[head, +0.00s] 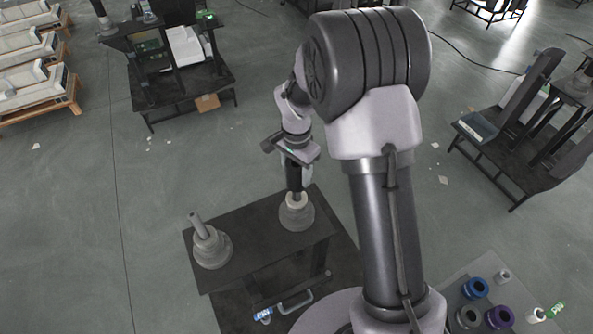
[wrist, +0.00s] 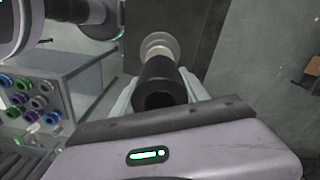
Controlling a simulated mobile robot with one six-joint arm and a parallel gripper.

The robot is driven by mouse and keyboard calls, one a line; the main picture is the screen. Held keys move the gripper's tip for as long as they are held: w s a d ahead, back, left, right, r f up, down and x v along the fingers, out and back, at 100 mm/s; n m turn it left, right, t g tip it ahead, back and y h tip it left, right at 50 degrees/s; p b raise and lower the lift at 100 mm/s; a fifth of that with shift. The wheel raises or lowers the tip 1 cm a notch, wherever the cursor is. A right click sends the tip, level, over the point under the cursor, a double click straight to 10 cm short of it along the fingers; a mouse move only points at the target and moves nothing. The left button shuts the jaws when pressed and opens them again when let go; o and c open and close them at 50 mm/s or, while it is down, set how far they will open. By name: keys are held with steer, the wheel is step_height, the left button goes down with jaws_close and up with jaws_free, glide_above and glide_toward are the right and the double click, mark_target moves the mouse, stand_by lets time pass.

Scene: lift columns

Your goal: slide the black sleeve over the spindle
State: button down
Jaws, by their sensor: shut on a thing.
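The black sleeve (head: 294,180) is upright in my gripper (head: 297,163), over the right-hand round grey base (head: 297,216) on the dark table. Its lower end appears to meet the pale collar of that base. No bare spindle shows there, and I cannot tell whether one is inside the sleeve. In the wrist view the sleeve (wrist: 160,80) lies between the two pale fingers of my gripper (wrist: 160,92), its near open end dark inside. The collar (wrist: 158,43) shows just beyond its far end. On the left base, a bare grey spindle (head: 196,224) stands up.
The dark table (head: 255,240) has clear room between the two bases. Several coloured rings (head: 476,288) lie at lower right. Other workbenches (head: 180,65) stand farther off.

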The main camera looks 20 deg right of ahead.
steer(key=shift+f+b, duration=2.65)
steer(key=shift+f, duration=0.65)
steer(key=c, duration=0.5)
jaws_free()
step_height(320, 180, up, 18)
steer(key=p, duration=0.3)
steer(key=shift+f, duration=0.25)
